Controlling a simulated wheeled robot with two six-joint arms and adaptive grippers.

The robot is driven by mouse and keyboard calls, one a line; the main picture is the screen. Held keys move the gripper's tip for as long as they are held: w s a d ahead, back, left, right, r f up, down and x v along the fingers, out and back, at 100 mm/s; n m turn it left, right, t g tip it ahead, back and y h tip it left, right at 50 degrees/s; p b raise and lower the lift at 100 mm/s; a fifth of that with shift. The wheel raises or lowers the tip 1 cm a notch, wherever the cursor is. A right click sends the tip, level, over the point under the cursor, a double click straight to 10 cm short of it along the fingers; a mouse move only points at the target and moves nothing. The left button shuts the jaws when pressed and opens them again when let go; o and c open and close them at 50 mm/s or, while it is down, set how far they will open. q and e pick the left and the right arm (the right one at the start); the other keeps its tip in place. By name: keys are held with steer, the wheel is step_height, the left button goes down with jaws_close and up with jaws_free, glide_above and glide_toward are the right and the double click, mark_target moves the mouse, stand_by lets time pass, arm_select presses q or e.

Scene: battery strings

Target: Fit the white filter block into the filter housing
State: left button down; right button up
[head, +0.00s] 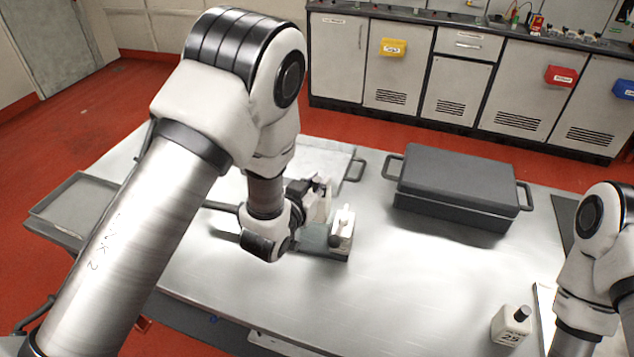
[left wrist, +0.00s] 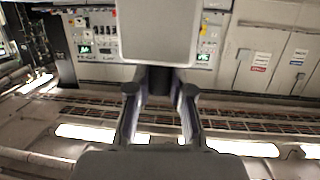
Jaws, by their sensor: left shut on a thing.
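My left gripper (head: 308,192) is over the middle of the table, shut on a white block (head: 319,206), which I take to be the filter block. In the left wrist view the two fingers of my left gripper (left wrist: 161,88) close in on a pale, flat-faced block (left wrist: 158,30) at the top. A low grey fixture (head: 330,252) with an upright white part (head: 342,228) stands just right of the gripper; it may be the filter housing. My arm and gripper hide part of it, and I cannot tell whether the block touches it. My right gripper is out of view.
A dark grey lidded case (head: 455,185) with side handles stands at the back right of the table. A small white bottle (head: 511,325) is at the front right. A shallow grey tray (head: 75,205) is at the left. The front middle of the table is clear.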

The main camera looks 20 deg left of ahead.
arm_select(q)
steer(key=shift+f+b, duration=0.3)
steer(key=shift+b, duration=0.1)
stand_by(0.7)
steer(key=shift+f+b, duration=3.25)
steer(key=shift+f, duration=0.8)
steer(key=c, duration=1)
jaws_free()
steer(key=shift+o, duration=0.2)
steer(key=v, duration=0.7)
steer(key=shift+s, duration=0.25)
steer(key=shift+r, duration=0.1)
